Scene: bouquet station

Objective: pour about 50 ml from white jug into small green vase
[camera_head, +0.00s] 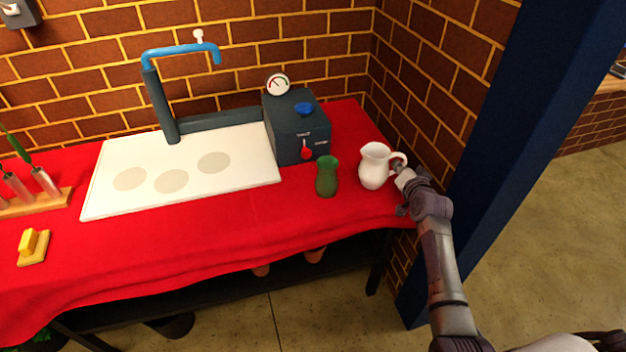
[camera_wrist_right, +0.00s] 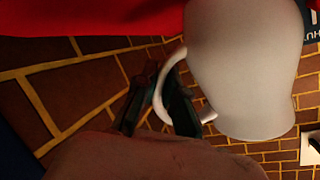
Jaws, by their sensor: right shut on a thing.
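The white jug (camera_head: 374,166) stands upright near the right end of the red-covered table. Its handle faces right. My right gripper (camera_head: 401,176) is at the handle from the right. In the right wrist view the fingers (camera_wrist_right: 160,105) are around the handle, and the jug's white body (camera_wrist_right: 245,70) fills the upper right. The small green vase (camera_head: 327,177) stands upright to the left of the jug, with a gap between them. I cannot see the inside of either one. My left gripper does not show.
A dark box (camera_head: 297,130) with a gauge and knobs stands behind the vase. A white board (camera_head: 215,187) with grey circles lies left, under a blue tap (camera_head: 180,50). A yellow block (camera_head: 33,246) and a wooden tool rack (camera_head: 50,201) are far left. A blue pillar (camera_head: 500,140) stands right.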

